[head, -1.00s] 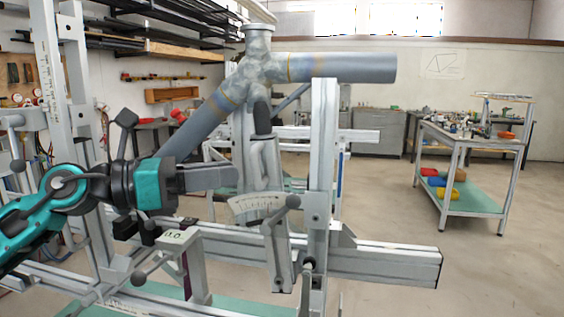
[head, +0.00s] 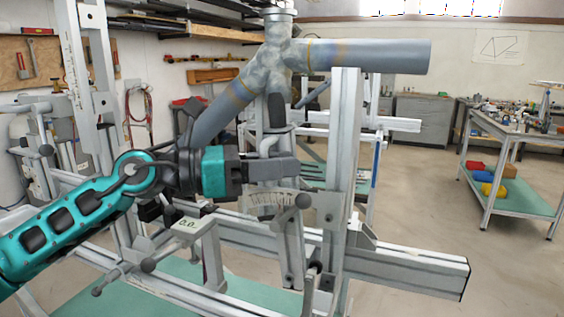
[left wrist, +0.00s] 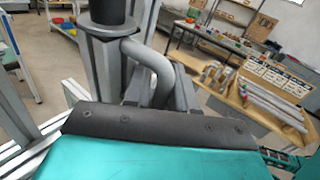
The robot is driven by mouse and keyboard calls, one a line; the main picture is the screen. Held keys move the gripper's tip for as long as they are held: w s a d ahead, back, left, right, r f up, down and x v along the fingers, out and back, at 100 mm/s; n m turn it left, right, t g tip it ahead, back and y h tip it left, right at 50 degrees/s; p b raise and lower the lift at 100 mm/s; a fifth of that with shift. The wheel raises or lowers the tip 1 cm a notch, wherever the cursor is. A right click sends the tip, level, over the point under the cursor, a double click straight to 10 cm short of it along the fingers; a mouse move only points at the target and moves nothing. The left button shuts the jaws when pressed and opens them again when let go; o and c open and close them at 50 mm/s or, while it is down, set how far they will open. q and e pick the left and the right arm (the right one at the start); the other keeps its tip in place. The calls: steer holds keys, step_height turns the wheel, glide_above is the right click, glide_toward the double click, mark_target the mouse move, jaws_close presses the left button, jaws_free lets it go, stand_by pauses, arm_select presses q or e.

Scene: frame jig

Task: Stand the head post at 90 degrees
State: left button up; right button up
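The head post (head: 290,245) is a grey bar low in the middle of the head view. It leans, its top a little left of its foot. A curved angle scale (head: 265,200) sits beside it; its marks are too small to read. A bent grey handle (head: 267,143) is at the post's upper part and also shows in the left wrist view (left wrist: 155,62). My left gripper (head: 283,167) is at this handle, with the handle's lower end between its fingers (left wrist: 160,95). The fingers look apart, with the contact partly hidden. My right gripper is out of view.
A thick grey frame tube joint (head: 285,55) stands above the post. An upright metal bar (head: 342,170) is close to its right, and a horizontal rail (head: 410,270) runs low behind. A small box reading 0.0 (head: 188,223) is below my gripper. A cart (head: 515,195) stands far right.

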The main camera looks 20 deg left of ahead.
arm_select(q)
steer(key=shift+c, duration=0.3)
jaws_close()
